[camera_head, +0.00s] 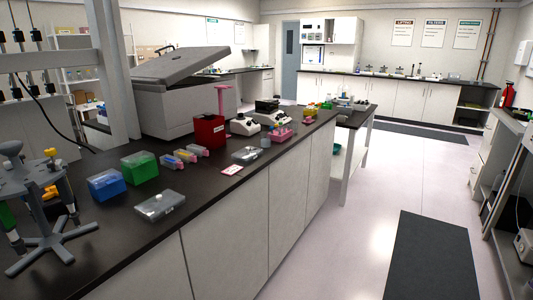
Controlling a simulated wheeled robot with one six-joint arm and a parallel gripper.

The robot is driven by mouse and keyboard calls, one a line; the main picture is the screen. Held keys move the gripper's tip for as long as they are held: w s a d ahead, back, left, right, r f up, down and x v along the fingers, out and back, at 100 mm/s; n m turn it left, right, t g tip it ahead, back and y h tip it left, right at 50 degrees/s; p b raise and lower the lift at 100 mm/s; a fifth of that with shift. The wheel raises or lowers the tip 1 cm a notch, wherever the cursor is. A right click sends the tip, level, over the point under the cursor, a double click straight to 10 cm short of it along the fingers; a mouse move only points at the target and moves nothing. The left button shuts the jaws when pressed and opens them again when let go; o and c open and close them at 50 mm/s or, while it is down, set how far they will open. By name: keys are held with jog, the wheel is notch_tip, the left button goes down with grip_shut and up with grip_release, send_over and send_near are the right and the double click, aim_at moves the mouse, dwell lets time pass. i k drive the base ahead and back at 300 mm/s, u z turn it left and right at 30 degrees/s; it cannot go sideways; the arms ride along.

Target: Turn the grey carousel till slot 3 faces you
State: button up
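The grey carousel (50,242) stands at the left end of the dark bench top, cut off a little by the left picture edge. It has a splayed foot, a central post and a top plate with slots. Several pipettes hang around it, one with a green part (6,215) at the left edge and one with yellow parts (50,190) at the back right. No slot numbers can be read, so I cannot tell which slot faces me. My gripper is not in view.
A blue box (107,185), a green box (138,166) and a grey flat case (160,205) stand right of the carousel. A grey upright post (118,70) and a hanging black cable (60,122) are behind it. The floor right of the bench is clear, with dark mats (432,255).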

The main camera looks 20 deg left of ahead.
aim_at(19, 181)
jog(key=u, duration=1.15)
jog(key=i, duration=1.1)
jog(key=u, duration=0.85)
